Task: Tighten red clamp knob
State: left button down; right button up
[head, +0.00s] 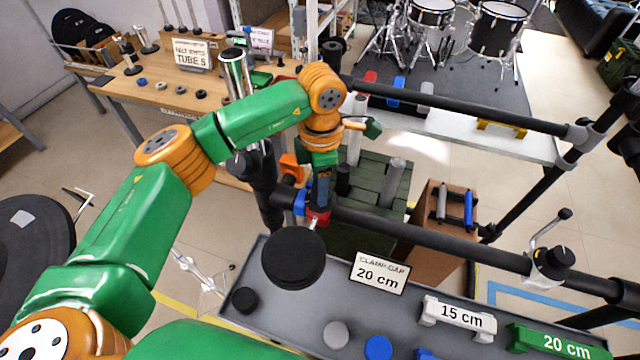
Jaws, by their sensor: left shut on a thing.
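My left gripper (319,195) reaches down to the near black bar (430,237) at its left part. It is shut on a small red knob (318,216), partly hidden between and below the fingers. A small blue part (300,202) sits just left of the fingers. A round black pad (293,258) is right below the red knob, joined to it by a short light stem. Another clamp (553,262) with a black knob and an upright lever sits on the same bar at the right. My right gripper is out of view.
A grey tray (300,327) under the bar holds a "CLAMP GAP 20 cm" sign (379,272), a white 15 cm block (458,318), a green 20 cm block (560,343) and several round caps. A second black bar (450,105) runs behind. A green slatted crate (372,190) stands beyond the near bar.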

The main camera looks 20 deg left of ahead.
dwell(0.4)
pick_arm(q)
jog(key=shift+c, duration=1.5)
grip_release()
jog(key=shift+r, duration=0.1)
notch_tip(320, 180, up, 7)
jog(key=shift+b, duration=0.75)
jog(key=shift+s, duration=0.1)
